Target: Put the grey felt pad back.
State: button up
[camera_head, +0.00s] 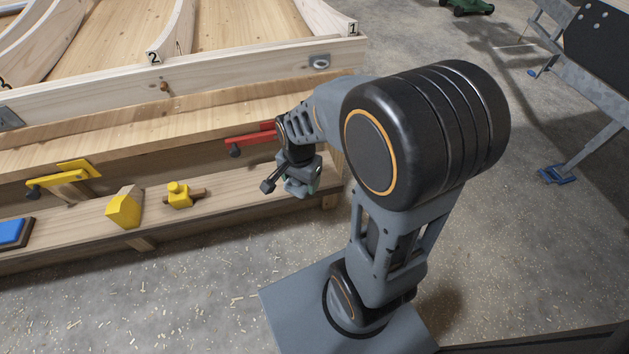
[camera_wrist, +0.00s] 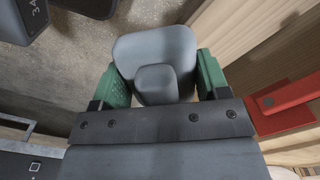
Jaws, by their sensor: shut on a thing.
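In the wrist view, the grey felt pad (camera_wrist: 157,48) is a rounded grey piece with a smaller raised grey block on it. The green fingertips of my gripper (camera_wrist: 156,80) press on it from both sides. In the head view, my gripper (camera_head: 302,183) points down near the right end of the low wooden shelf, just below the red clamp. The pad cannot be made out clearly there. I cannot tell whether it touches anything below.
A red clamp (camera_head: 252,138) is close to my gripper, and also shows in the wrist view (camera_wrist: 285,94). On the low shelf (camera_head: 90,228) are a yellow block (camera_head: 124,208), a yellow tool (camera_head: 180,195) and a blue pad (camera_head: 12,231). A yellow clamp (camera_head: 62,179) sits above. Floor in front is open.

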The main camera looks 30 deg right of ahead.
jog(key=w+d+f+b, duration=0.1)
jog(key=w+d+f, duration=0.1)
jog(key=w+f, duration=0.1)
jog(key=w+d+f+b, duration=0.2)
jog(key=w+d+f, duration=0.1)
jog(key=w+d+f+b, duration=0.1)
jog(key=w+d+f, duration=0.2)
jog(key=shift+w+d+f+b, duration=0.15)
jog(key=shift+w+d+b, duration=0.1)
jog(key=shift+w+b, duration=0.15)
jog(key=shift+w+d+f, duration=0.2)
jog(key=shift+w+f, duration=0.05)
jog(key=shift+f, duration=0.2)
jog(key=shift+f+b, duration=0.65)
jog(key=shift+f, duration=0.9)
jog(key=shift+f, duration=0.2)
jog(key=o, duration=0.9)
jog(key=shift+r, duration=0.1)
